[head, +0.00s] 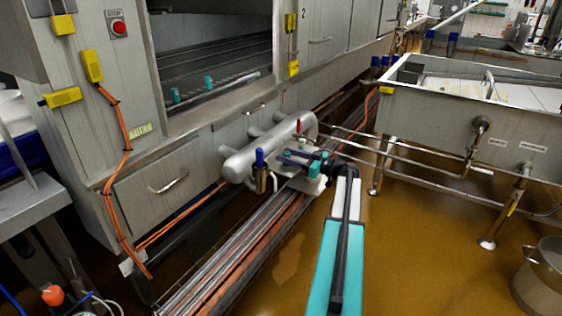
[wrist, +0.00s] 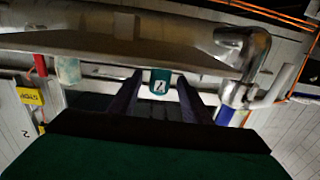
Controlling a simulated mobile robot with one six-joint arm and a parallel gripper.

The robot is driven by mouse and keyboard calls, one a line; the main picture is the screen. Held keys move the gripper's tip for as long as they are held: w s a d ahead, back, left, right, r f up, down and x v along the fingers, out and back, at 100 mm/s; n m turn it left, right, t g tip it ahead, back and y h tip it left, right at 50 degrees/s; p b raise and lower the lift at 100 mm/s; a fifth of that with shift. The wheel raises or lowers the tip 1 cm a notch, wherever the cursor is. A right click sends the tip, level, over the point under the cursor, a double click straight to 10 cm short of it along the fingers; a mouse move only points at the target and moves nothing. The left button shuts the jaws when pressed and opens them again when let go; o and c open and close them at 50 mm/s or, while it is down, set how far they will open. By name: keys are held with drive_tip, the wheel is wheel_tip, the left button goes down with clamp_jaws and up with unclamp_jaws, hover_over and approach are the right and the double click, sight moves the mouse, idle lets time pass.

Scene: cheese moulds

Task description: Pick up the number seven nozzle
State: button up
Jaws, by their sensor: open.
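The nozzle is a small teal piece with a dark numeral on a white label (wrist: 160,84), in the middle of the wrist view; the numeral looks like a seven. It sits below the thick metal pipe, between the two dark fingers of my gripper (wrist: 160,75). The fingers are apart, with a gap on each side of the nozzle, so my gripper is open. In the head view my gripper (head: 301,159) is beside the pipe, at the end of my teal and white arm. The numeral cannot be read there.
The thick metal pipe (head: 250,158) runs close to my gripper, with a blue-handled valve (head: 260,160) and a red handle (head: 298,127). Two teal pieces (head: 208,81) stand inside the machine opening. A steel vat (head: 440,112) stands at right. Open floor lies right of my arm.

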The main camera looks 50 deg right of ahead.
drive_tip(key=shift+w, duration=0.25)
idle(0.3)
clamp_jaws()
